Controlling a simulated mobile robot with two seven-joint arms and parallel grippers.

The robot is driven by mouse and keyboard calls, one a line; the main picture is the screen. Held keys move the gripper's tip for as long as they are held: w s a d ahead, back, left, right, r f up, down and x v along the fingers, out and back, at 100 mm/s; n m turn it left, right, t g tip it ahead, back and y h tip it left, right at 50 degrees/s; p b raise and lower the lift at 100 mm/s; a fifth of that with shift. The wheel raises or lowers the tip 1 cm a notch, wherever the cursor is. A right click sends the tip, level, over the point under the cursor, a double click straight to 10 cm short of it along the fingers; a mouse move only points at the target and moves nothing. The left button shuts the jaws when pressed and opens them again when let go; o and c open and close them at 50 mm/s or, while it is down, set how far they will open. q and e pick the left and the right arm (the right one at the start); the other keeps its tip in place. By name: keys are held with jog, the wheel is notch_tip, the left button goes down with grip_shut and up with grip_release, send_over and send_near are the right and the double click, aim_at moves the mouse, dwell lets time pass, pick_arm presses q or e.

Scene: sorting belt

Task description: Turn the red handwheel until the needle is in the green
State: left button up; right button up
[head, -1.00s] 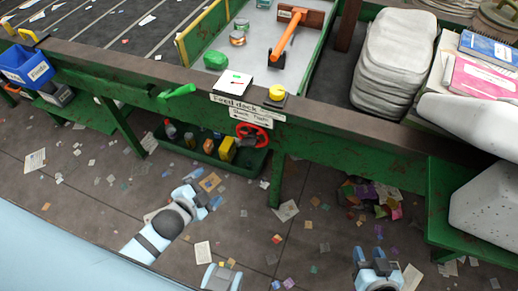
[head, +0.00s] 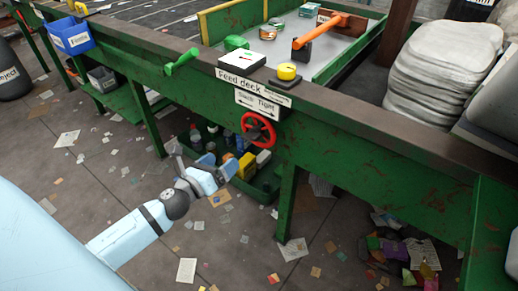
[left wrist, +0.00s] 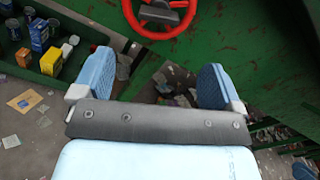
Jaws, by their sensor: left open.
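The red handwheel (head: 259,130) is mounted on the green side of the bench, below the "Feed deck" and "Slack Tight" labels. In the left wrist view the handwheel (left wrist: 158,14) shows at the top, partly cut off, beyond my fingers. The gauge (head: 242,61) is a white-faced box on the bench edge; a small red mark and a green mark show, but the needle's exact place is too small to tell. My left gripper (head: 225,168) is open and empty, below and left of the handwheel, apart from it. It also shows in the left wrist view (left wrist: 163,85). My right gripper is out of view.
A yellow button (head: 287,71) sits right of the gauge, and a green lever (head: 182,61) sticks out to its left. A green crate (head: 264,186) with bottles and boxes stands under the bench. A green bench leg (head: 287,200) stands below right of the wheel.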

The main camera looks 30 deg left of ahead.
aim_at(248, 139)
pick_arm(q)
jog(key=w, duration=0.9)
jog(key=w+d, duration=0.1)
jog(key=w, duration=0.3)
jog(key=shift+w, duration=0.4)
jog(key=c, duration=0.9)
